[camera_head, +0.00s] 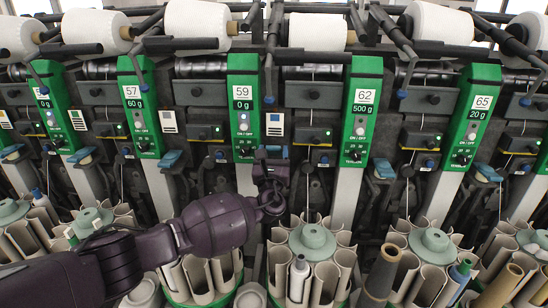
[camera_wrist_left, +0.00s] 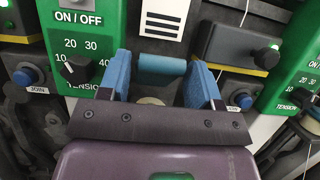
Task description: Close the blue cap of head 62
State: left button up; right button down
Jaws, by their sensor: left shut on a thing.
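My left gripper (camera_head: 271,154) reaches in from the left to the gap between the green panels of head 59 (camera_head: 243,105) and head 62 (camera_head: 361,110). Another blue cap (camera_head: 383,168) shows right of the lower end of head 62's panel. My right gripper is not in view.
White yarn cones (camera_head: 318,32) line the top. Round magazines of beige tubes (camera_head: 312,240) stand below, some holding bobbins. Tension knobs (camera_wrist_left: 75,67) and blue join buttons (camera_wrist_left: 240,99) sit close beside the fingers.

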pick_arm(q)
jog(key=f+t+b, duration=0.1)
jog(key=b, duration=0.1)
jog(key=s+f+t+b, duration=0.1)
jog(key=b, duration=0.1)
jog(key=shift+f+t, duration=0.25)
jog(key=shift+t, duration=0.15)
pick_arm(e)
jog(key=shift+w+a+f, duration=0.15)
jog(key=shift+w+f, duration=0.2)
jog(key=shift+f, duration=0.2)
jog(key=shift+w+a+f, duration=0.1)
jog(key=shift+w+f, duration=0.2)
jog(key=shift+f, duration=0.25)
pick_arm(q)
jog(key=shift+r, duration=0.15)
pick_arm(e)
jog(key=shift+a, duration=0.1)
